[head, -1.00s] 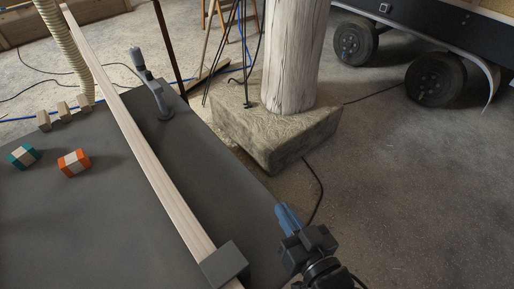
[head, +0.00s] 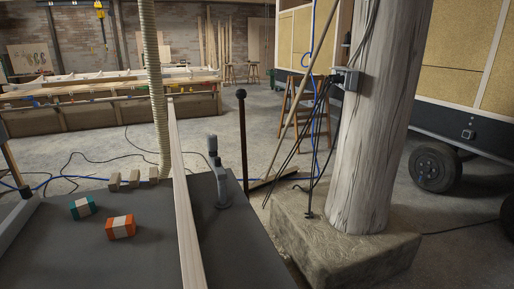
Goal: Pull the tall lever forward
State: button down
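A tall dark lever (head: 243,140) with a round knob on top stands nearly upright by the far right edge of the dark bench (head: 85,245). Its lower end is hidden or unclear behind the bench edge. A shorter grey lever (head: 219,180) with a thick handle stands on the bench's far right corner, to the left of the tall lever and nearer to me. My gripper is not in view.
A long pale wooden beam (head: 185,215) runs along the bench. A teal-and-white block (head: 84,208), an orange-and-white block (head: 120,228) and beige blocks sit left of it. A thick wooden post (head: 375,120) on a stone base (head: 345,260) stands to the right, with hanging cables.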

aim_at(241, 94)
jog(key=i+l+u, duration=0.1)
jog(key=l, duration=0.3)
jog(key=i+l, duration=0.15)
jog(key=l, duration=0.25)
jog(key=i+l+u, duration=0.15)
jog(key=l, duration=0.2)
jog(key=i+l+u, duration=0.1)
jog(key=l, duration=0.3)
jog(key=i+l+u, duration=0.3)
jog(key=i+l, duration=0.45)
jog(key=l, duration=0.15)
